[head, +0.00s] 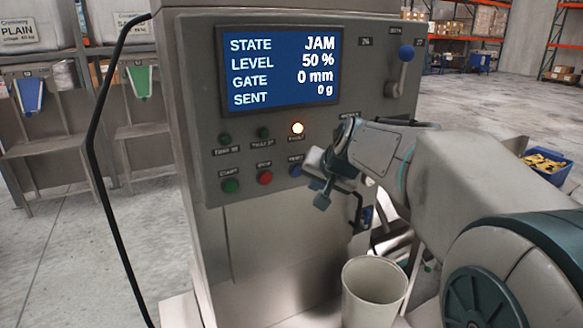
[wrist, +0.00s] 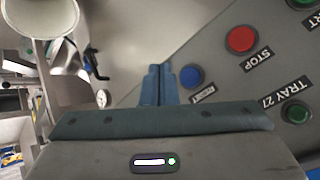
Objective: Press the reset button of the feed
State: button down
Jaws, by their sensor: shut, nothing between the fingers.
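The blue reset button (head: 295,171) is at the right end of the lower button row on the grey control panel (head: 215,140). My gripper (head: 322,196) is shut and empty, low and to the right of the button in the head view. In the wrist view its fingers (wrist: 158,78) are together; I cannot tell whether they touch the panel. The screen (head: 282,68) reads STATE JAM, LEVEL 50 %, GATE 0 mm, SENT 0 g.
A red stop button (head: 265,177) and green start button (head: 230,186) sit left of the blue one. A lamp (head: 298,128) above is lit. A blue-knobbed lever (head: 404,65) is at upper right. A pale cup (head: 373,290) stands below my gripper.

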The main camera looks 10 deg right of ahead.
aim_at(299, 176)
jog(key=shift+w+a+p, duration=0.2)
jog(key=shift+w+a, duration=0.05)
jog(key=shift+w, duration=0.5)
jog(key=shift+w+a+p, duration=0.25)
jog(key=shift+w, duration=0.45)
jog(key=shift+w+a+p, duration=0.2)
jog(key=shift+w+a, duration=0.05)
jog(key=shift+w, duration=0.5)
jog(key=shift+w, duration=0.1)
jog(key=shift+w+a, duration=0.1)
jog(key=shift+w, duration=0.2)
dwell(0.3)
jog(key=shift+w+a, duration=0.15)
jog(key=shift+w, duration=0.25)
dwell(0.6)
jog(key=shift+s, duration=0.1)
jog(key=shift+s+d+b, duration=0.3)
jog(key=shift+s+b, duration=0.1)
jog(key=shift+s, duration=0.3)
jog(key=shift+s, duration=0.1)
